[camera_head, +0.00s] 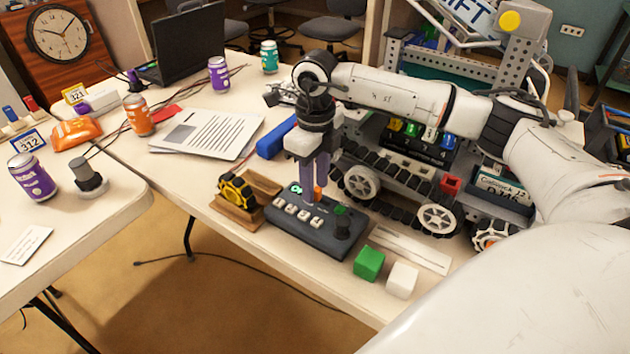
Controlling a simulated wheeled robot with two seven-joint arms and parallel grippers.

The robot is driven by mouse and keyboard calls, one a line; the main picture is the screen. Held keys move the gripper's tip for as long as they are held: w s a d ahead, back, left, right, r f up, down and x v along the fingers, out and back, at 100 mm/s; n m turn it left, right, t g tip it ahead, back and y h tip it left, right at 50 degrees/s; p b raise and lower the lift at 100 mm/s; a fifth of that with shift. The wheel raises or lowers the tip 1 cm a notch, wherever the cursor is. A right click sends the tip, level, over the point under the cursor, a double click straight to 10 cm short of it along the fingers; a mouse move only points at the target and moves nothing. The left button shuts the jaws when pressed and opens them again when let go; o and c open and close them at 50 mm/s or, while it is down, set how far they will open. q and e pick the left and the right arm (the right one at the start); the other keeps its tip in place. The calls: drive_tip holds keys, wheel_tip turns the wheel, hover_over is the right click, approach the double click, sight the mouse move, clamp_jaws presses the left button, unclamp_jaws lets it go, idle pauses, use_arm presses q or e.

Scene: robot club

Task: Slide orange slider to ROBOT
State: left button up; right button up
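A dark grey control box (300,231) lies on the white table, with several white buttons, a green button and a black knob on top. The small orange slider (318,193) stands up from its upper face. My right gripper (318,188) points down over the box, with its fingertips at the orange slider. The fingers look purple and partly see-through, close around or beside the slider; whether they touch it is unclear. Any lettering beside the slider is too small to read. My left gripper is not in view.
A yellow-black wheel on a wooden stand (240,194) is left of the box. A tracked robot (400,185) stands behind. Papers (208,133) and cans (138,114) are farther left.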

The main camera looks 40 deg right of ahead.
drive_tip(key=shift+r, duration=0.1)
wheel_tip(320, 180, up, 10)
idle(0.4)
idle(0.5)
